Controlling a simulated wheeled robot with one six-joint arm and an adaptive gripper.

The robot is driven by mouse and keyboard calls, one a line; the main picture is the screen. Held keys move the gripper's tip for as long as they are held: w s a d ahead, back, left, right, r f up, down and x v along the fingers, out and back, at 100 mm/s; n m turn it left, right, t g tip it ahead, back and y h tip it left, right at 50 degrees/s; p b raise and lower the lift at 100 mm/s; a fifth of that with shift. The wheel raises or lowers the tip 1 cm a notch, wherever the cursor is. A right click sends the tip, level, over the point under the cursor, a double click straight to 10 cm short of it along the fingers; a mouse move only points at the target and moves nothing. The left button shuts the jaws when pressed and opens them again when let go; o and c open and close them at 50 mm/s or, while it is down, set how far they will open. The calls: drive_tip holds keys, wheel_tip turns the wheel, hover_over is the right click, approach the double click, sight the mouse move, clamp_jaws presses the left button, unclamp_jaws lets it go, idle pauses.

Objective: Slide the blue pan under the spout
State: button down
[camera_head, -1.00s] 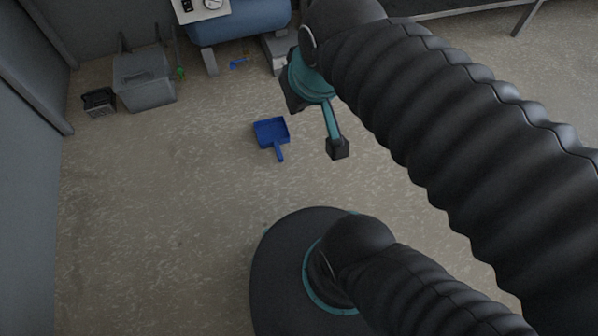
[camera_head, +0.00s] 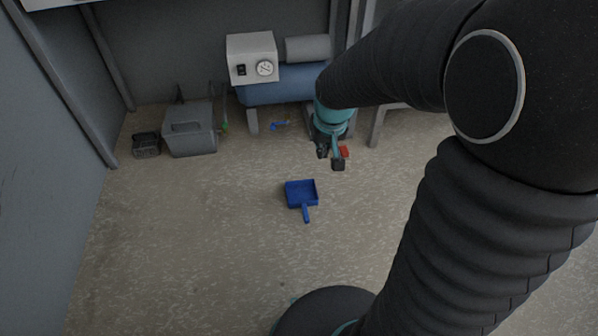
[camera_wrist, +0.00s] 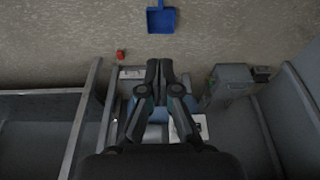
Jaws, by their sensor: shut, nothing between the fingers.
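The blue pan (camera_head: 301,193) lies flat on the floor, its handle towards me. It also shows at the top of the wrist view (camera_wrist: 161,20). My gripper (camera_head: 330,158) is beyond the pan and to its right in the head view, near the right end of the blue tank (camera_head: 285,88). In the wrist view its two fingers (camera_wrist: 159,66) are together and empty, apart from the pan.
A grey bin (camera_head: 190,132) and a dark crate (camera_head: 146,145) stand left of the tank. A white gauge box (camera_head: 252,58) sits above the tank. A small red thing (camera_head: 344,152) is beside my gripper. Floor around the pan is clear.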

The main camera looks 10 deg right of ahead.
drive_tip(key=w+f+g+p, duration=0.1)
drive_tip(key=w+f, duration=0.3)
drive_tip(key=f, duration=1.1)
drive_tip(key=w+f+g, duration=0.1)
drive_tip(key=w+f, duration=0.3)
drive_tip(key=f, duration=1)
drive_tip(key=shift+g, duration=0.6)
drive_tip(key=f, duration=0.7)
drive_tip(key=s+f, duration=0.1)
drive_tip(key=f, duration=0.6)
drive_tip(key=s+f, duration=0.1)
drive_tip(key=f, duration=0.6)
drive_tip(key=shift+s, duration=0.1)
drive_tip(key=w, duration=0.2)
drive_tip(key=shift+w+a+f, duration=0.1)
drive_tip(key=shift+w+f, duration=0.2)
drive_tip(key=shift+w, duration=0.75)
